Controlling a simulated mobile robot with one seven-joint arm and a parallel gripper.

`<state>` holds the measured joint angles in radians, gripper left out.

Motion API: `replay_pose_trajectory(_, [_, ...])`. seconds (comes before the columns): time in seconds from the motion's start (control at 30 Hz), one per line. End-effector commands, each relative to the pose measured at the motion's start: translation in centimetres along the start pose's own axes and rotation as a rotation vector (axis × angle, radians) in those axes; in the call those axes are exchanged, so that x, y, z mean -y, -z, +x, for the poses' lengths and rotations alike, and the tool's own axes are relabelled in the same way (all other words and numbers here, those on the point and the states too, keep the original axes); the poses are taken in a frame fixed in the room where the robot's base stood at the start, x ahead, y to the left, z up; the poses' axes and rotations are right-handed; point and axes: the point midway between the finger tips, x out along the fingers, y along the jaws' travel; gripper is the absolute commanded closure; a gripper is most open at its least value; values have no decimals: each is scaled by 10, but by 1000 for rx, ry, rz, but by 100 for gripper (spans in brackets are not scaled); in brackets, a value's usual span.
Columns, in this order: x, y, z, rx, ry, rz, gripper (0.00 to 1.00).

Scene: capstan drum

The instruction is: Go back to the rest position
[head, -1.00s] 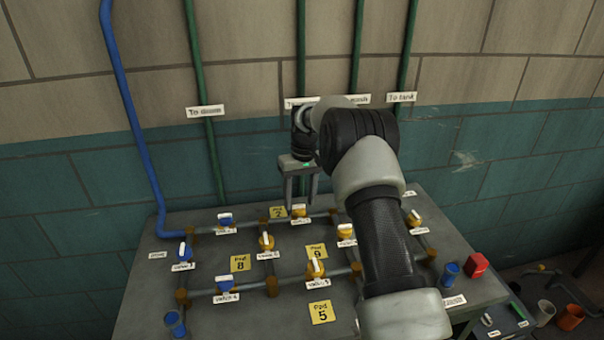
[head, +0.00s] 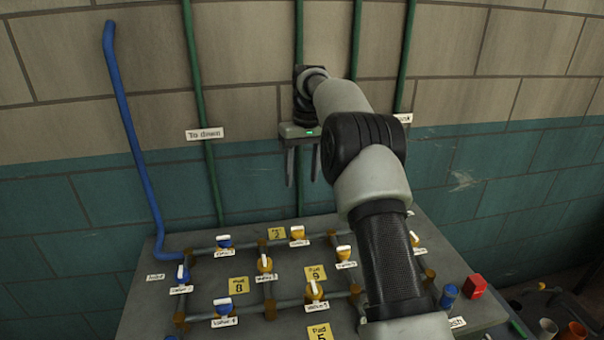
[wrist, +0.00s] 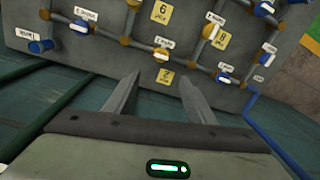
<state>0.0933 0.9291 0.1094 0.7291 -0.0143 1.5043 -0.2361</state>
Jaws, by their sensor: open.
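My gripper (head: 302,180) is open and empty. It hangs with its fingers pointing down, above the far edge of the grey table (head: 235,315), in front of the wall. The wrist view shows its two spread fingers (wrist: 158,98) with nothing between them and the table's pipework beyond. My arm reaches in from the lower right and hides part of the table's right side.
Blue and yellow valves, such as a yellow one (head: 264,264), sit on the pipes across the table. Green pipes (head: 205,100) and a blue pipe (head: 130,130) run up the wall.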

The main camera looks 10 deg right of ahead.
Motion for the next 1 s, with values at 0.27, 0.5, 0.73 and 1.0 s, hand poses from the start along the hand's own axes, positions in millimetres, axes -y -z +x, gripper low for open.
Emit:
replay_pose_trajectory(0.27, [3,-3,-11,-8,-5,0,50])
replay_pose_trajectory(0.5, [29,-47,-93,-87,-53,15,50])
replay_pose_trajectory(0.73, [58,-128,-161,-190,-100,52,50])
replay_pose_trajectory(1.0, [85,-244,-190,-318,-132,107,50])
